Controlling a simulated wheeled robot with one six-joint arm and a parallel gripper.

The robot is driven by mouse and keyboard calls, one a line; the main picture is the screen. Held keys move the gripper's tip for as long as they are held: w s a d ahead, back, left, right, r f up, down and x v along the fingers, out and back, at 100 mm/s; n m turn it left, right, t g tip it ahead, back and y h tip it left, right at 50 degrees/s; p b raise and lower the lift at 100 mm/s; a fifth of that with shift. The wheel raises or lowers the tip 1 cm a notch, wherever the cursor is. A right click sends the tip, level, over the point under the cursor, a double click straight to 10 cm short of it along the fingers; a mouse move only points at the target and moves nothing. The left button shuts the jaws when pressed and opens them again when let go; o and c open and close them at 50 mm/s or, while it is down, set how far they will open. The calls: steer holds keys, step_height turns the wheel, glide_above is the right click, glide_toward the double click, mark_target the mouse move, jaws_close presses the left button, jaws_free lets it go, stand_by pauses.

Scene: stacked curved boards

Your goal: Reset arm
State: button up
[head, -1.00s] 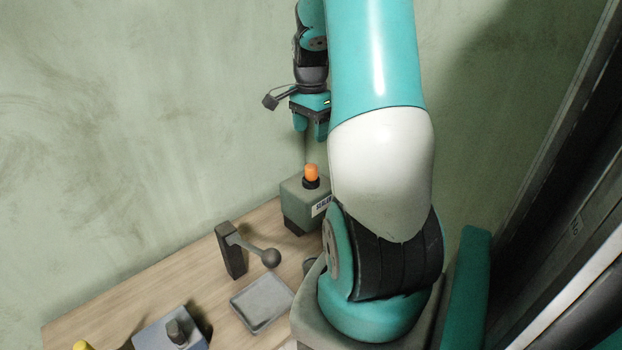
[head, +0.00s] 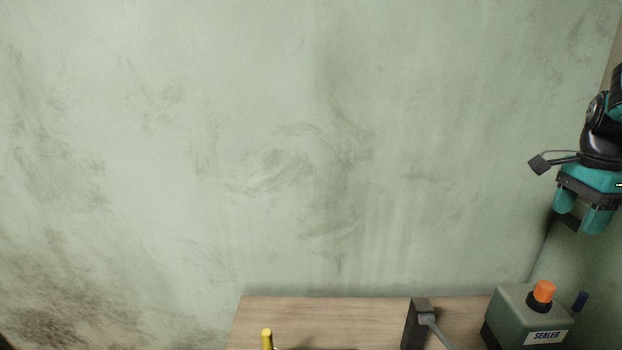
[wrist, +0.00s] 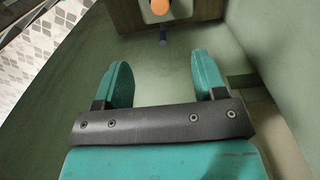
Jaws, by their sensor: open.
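My gripper (head: 580,218) hangs at the right edge of the head view, above and to the right of the sealer. Its two teal fingers point down and stand apart. In the wrist view my gripper (wrist: 162,85) shows both fingers spread with nothing between them. The rest of my arm is mostly out of the head view.
A grey-green box labelled SEALER (head: 520,315) with an orange knob (head: 544,291) stands at the right end of the wooden table (head: 320,310). A dark lever post (head: 416,325) stands left of it. A yellow item (head: 266,338) shows at the bottom. The wall is bare.

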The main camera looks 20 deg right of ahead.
steer(key=w+a+r+n+t+y, duration=0.1)
steer(key=w+a+n, duration=0.2)
steer(key=a+n, duration=0.65)
steer(key=w+a+n, duration=0.2)
steer(key=a+n, duration=0.2)
steer(key=a, duration=1.1)
steer(key=s+a+n+y, duration=0.1)
steer(key=s+a+n, duration=0.6)
steer(key=a, duration=0.3)
steer(key=s+a+n+g+y, duration=0.1)
steer(key=s+a+n+y, duration=0.1)
steer(key=s+a+n, duration=0.5)
steer(key=a+n, duration=0.1)
steer(key=a, duration=0.3)
steer(key=shift+f, duration=0.2)
